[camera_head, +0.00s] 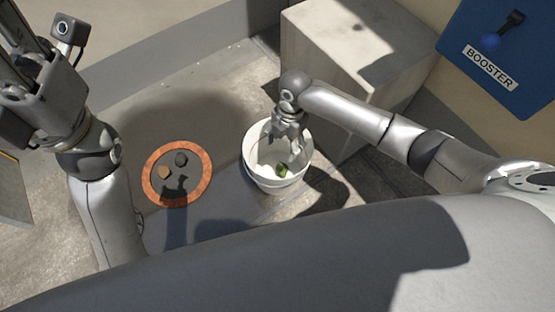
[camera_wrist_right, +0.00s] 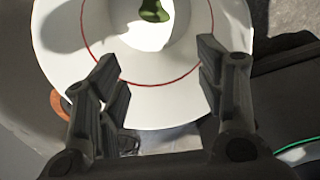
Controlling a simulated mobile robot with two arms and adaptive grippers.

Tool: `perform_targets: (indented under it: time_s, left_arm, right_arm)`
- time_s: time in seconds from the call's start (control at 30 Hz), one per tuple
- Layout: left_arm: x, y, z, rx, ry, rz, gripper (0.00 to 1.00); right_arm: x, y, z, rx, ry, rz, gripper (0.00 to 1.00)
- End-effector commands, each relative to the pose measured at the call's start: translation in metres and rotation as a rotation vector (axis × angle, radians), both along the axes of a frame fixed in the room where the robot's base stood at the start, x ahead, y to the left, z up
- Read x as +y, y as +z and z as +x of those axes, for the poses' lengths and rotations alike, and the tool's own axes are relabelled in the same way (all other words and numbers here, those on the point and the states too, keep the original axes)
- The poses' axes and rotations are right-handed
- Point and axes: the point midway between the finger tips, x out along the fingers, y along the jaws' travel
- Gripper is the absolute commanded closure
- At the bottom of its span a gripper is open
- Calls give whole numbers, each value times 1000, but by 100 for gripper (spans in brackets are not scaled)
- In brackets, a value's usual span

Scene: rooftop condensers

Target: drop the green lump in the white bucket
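The white bucket (camera_head: 277,180) stands on the floor near the middle of the head view; its inside wall with a red line (camera_wrist_right: 140,105) fills much of the right wrist view. The green lump (camera_head: 282,170) lies inside the bucket; it also shows at the top of the right wrist view (camera_wrist_right: 153,10). My right gripper (camera_head: 290,145) is over the bucket opening. In the right wrist view its fingers (camera_wrist_right: 160,70) are wide apart with nothing between them. My left gripper (camera_head: 30,70) is raised at the far left, its fingertips not clearly shown.
A pale block (camera_head: 330,50) stands behind the bucket. A blue BOOSTER panel (camera_head: 500,50) is at upper right.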

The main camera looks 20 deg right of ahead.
Motion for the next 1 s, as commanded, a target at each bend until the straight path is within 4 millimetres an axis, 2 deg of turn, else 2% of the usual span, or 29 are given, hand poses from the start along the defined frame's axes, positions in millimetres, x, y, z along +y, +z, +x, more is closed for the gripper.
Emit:
perform_targets:
  time_s: [0.27, 0.37, 0.47, 0.8, 1.0]
  left_arm:
    - [0, -1, 1, 3, 0, 1, 60]
    - [0, -1, 1, 3, 0, 1, 60]
    - [0, -1, 1, 3, 0, 1, 60]
    - [0, -1, 1, 2, 0, 1, 60]
    - [0, -1, 0, 2, 0, 1, 60]
  right_arm:
    - [0, 1, 0, 0, 0, 0, 35]
    - [-1, 7, 1, -1, 0, 0, 35]
    - [-3, 22, 3, -3, -1, 1, 35]
    - [-9, 92, 7, -5, 1, 1, 35]
    - [-12, 115, 8, -1, 0, 1, 35]
